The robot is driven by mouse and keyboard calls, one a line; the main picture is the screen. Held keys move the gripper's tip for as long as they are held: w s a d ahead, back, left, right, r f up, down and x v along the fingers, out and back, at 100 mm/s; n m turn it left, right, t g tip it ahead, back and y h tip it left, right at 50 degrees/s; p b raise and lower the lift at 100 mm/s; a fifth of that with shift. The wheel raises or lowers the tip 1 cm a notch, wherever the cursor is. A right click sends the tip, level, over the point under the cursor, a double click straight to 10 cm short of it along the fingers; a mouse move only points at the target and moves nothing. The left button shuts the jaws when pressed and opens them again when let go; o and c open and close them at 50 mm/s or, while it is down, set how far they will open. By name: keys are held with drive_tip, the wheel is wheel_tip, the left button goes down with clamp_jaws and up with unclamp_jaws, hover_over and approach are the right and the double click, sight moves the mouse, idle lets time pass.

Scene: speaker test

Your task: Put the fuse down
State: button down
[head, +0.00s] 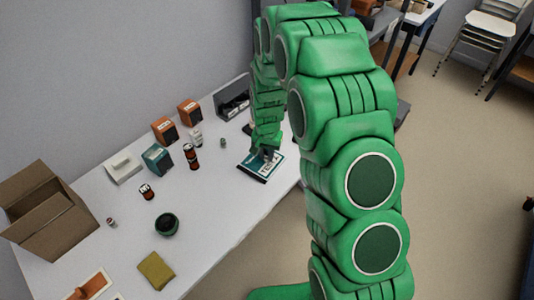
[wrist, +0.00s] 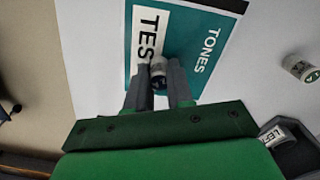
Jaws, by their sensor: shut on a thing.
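My gripper (wrist: 158,80) is shut on a small cylinder, the fuse (wrist: 158,69), which has a pale body and a dark end facing the camera. The fuse is between the fingertips, over a teal and white card (wrist: 212,22) lettered "TES…" and "TONES". I cannot tell whether the fuse touches the card. In the head view my gripper (head: 265,154) is over the same card (head: 249,170) near the table's front edge, and the fuse is hidden there.
A small pale cylinder with a green mark (wrist: 300,67) stands right of the card. A dark tray with a "LEFT" label (wrist: 275,134) is at lower right. Orange boxes (head: 190,112), a teal box (head: 157,159) and a cardboard box (head: 45,215) stand on the white table (head: 205,215).

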sight(267, 153)
drive_tip(key=shift+f, duration=0.1)
drive_tip(key=c, duration=1)
unclamp_jaws()
wheel_tip(267, 153, up, 12)
drive_tip(key=s+d+r+n, duration=0.1)
drive_tip(key=s+d+r, duration=0.3)
drive_tip(key=s+r, duration=0.4)
drive_tip(key=s+d+r+n, duration=0.1)
drive_tip(key=s+d+r, duration=0.2)
drive_tip(key=s+r, duration=0.5)
drive_tip(key=s+d+r+g, duration=0.1)
drive_tip(key=s+d, duration=0.1)
drive_tip(key=s, duration=0.9)
drive_tip(key=s+d+r+n, duration=0.1)
drive_tip(key=s+d, duration=0.1)
drive_tip(key=s, duration=1)
drive_tip(key=shift+r+n+g, duration=0.3)
drive_tip(key=shift+g, duration=0.1)
drive_tip(key=shift+o, duration=0.5)
